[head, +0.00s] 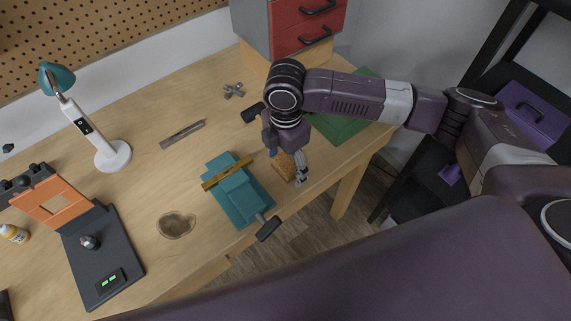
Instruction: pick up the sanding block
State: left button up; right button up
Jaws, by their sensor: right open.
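The sanding block appears to be the small orange-brown block (284,164) near the table's front right edge, just right of the teal vise. My right gripper (287,168) points down over it with its fingers apart, one on each side of the block. The gripper partly hides the block, and I cannot tell whether the fingers touch it. My left gripper is not in view.
The teal vise (236,193) with a brass-coloured bar stands close left of the gripper. A green mat (345,125) lies behind my right arm. A red drawer cabinet (292,27) stands at the back. A white and teal lamp (112,155) is at the left.

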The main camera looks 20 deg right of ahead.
aim_at(285, 163)
jog(key=c, duration=1.3)
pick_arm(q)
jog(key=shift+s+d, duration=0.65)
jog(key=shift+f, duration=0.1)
pick_arm(e)
jog(key=shift+r, duration=0.1)
jog(key=shift+w+r, duration=0.1)
jog(key=shift+r, duration=0.5)
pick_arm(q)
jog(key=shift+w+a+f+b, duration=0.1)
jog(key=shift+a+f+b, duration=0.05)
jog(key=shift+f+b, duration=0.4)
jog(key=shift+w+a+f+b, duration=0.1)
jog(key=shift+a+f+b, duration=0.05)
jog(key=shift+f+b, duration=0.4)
pick_arm(e)
notch_tip(285, 163, up, 19)
jog(key=shift+f, duration=0.2)
